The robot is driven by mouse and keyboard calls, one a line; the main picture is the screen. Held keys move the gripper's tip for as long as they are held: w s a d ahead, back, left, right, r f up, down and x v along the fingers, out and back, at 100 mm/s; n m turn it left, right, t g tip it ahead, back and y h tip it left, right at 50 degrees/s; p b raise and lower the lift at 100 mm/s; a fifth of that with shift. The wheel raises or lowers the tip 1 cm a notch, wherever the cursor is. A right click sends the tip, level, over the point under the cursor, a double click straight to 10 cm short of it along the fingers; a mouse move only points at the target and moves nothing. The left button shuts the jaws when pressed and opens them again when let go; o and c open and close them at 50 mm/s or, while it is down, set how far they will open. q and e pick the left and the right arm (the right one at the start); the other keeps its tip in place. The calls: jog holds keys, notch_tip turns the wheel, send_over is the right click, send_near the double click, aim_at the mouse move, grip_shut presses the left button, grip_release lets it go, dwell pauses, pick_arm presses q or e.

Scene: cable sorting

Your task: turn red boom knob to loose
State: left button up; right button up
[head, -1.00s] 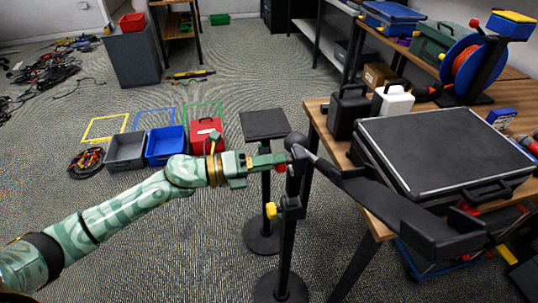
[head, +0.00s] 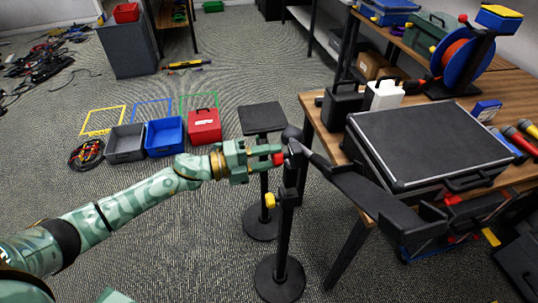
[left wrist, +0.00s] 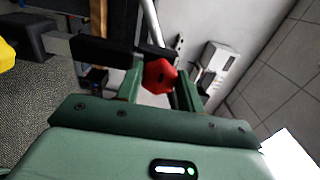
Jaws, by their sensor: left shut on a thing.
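The red boom knob (head: 278,159) sits at the top of the black stand (head: 285,235), where the boom joins it. My left gripper (head: 272,158) reaches it from the left, with its jaws around the knob. In the left wrist view the red knob (left wrist: 158,76) shows as a faceted piece between the two green fingers (left wrist: 160,88). The left gripper is shut on it. The fingers partly hide the knob in the head view. I see no readable loose mark on the knob. My right gripper is not in view.
A yellow knob (head: 270,200) is lower on the stands. A flat-topped black stand (head: 262,118) is close behind. The wooden table (head: 312,108) with a large black case (head: 425,140) is at right. Grey (head: 112,158), blue (head: 150,150) and red (head: 204,138) boxes are on the floor.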

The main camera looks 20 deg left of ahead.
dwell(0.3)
pick_arm(q)
jog(key=o, duration=1)
jog(key=shift+a, duration=0.1)
jog(key=v, duration=1.6)
jog(key=shift+s+a, duration=0.1)
jog(key=shift+a, duration=0.05)
